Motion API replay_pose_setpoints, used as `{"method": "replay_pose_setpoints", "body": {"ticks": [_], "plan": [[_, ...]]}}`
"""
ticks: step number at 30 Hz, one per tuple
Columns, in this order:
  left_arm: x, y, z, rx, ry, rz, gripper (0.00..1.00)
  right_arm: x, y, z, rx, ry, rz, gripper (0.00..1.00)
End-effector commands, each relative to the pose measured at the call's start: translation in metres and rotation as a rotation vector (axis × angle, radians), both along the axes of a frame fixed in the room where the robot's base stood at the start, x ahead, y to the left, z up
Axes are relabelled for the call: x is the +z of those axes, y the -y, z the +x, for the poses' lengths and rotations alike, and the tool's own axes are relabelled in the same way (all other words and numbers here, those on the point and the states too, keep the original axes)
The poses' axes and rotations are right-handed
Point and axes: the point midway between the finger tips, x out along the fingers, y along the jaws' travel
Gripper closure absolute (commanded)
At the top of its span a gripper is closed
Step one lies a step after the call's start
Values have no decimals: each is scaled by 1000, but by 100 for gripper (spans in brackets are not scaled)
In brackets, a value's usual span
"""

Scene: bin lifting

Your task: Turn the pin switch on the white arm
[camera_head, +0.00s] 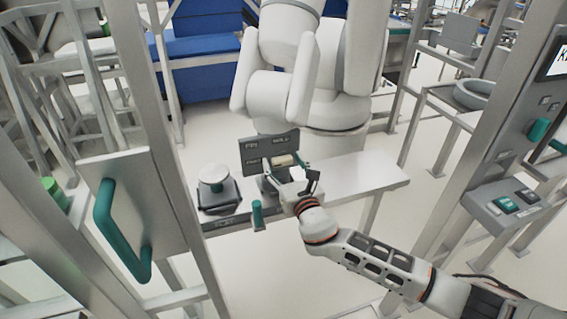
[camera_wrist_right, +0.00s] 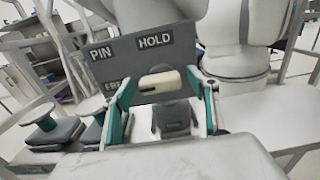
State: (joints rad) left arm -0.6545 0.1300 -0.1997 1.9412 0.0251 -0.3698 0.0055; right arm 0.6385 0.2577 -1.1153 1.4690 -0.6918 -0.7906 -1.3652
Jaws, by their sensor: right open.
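The white arm (camera_head: 318,85) stands behind a narrow table. In front of it a grey panel (camera_wrist_right: 112,62) is marked PIN and HOLD. A cream-coloured knob (camera_wrist_right: 160,80), which looks like the pin switch, sits on the panel under HOLD; it also shows in the head view (camera_head: 285,160). My right gripper (camera_wrist_right: 160,100) is open, with its teal-lined fingers on either side of the knob. I cannot tell whether they touch it. In the head view my right gripper (camera_head: 288,176) is in front of the panel. My left gripper is not in view.
A round white-topped device (camera_head: 213,175) stands on the table (camera_head: 365,178) left of the panel. A green handle (camera_head: 257,214) is at the table's front edge. A metal post with a green door handle (camera_head: 118,232) is at left. The table's right part is clear.

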Motion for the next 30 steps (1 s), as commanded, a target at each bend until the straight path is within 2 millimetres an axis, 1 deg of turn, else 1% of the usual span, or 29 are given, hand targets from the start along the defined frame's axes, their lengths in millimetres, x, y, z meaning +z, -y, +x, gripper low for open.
{"method": "replay_pose_setpoints", "body": {"ticks": [3,9,10,11,12,14,15,23,30], "plan": [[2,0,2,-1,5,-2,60,0,-1,3,0,-1,0,40],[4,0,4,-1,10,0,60,0,-1,3,0,-1,1,40],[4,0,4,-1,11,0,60,0,-1,3,0,-2,2,43],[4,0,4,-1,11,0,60,0,-1,3,0,-2,2,51],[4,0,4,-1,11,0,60,0,-1,3,0,-2,2,61],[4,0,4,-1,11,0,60,0,-1,3,0,-2,2,77],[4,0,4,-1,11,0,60,0,-1,3,0,-2,2,79],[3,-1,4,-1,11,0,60,0,-1,3,0,-6,15,79],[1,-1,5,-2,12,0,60,0,-1,3,0,-36,106,79]]}}
